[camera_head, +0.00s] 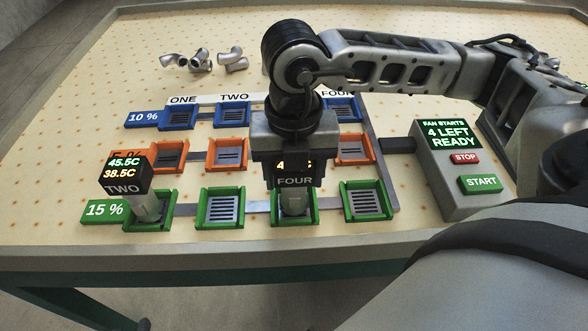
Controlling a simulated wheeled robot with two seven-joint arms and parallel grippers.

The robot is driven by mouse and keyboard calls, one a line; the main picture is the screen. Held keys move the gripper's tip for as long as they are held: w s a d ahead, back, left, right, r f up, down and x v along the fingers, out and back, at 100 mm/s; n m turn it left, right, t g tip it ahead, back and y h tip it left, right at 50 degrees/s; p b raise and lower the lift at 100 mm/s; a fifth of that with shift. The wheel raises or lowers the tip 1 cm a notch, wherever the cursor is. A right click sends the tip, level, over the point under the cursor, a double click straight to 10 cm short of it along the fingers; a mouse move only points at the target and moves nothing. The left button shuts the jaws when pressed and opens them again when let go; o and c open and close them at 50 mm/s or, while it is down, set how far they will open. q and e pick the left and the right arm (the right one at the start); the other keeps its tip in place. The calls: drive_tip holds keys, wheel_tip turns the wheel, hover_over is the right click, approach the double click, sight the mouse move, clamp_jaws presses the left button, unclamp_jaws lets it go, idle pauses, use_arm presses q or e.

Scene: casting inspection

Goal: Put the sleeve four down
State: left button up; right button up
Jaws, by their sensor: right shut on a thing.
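Sleeve four (295,182) is a black box with a lit display and the word FOUR on its front. My right gripper (292,152) is shut on it from above. The sleeve is upright over the third green tray from the left (312,214). A grey metal part (295,207) shows in that tray below the sleeve. I cannot tell how far the sleeve encloses this part. The gripper hides most of the display. My left gripper is not in view.
Sleeve two (125,174), reading 45.5C and 38.5C, stands over a metal part in the leftmost green tray (131,222). Blue trays (178,126) and orange trays (172,167) lie behind. A control box (447,188) stands right. Loose metal elbows (202,62) lie at the back.

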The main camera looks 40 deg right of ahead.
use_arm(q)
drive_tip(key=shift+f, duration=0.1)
use_arm(e)
drive_tip(key=shift+f+b, duration=0.35)
drive_tip(key=shift+b, duration=0.1)
drive_tip(key=shift+s+f+b, duration=0.15)
drive_tip(key=shift+f+b, duration=0.2)
clamp_jaws()
drive_tip(key=o, duration=0.9)
unclamp_jaws()
drive_tip(key=o, duration=0.4)
drive_tip(key=shift+c, duration=0.2)
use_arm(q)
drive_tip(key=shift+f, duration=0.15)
use_arm(e)
drive_tip(key=shift+r, duration=0.1)
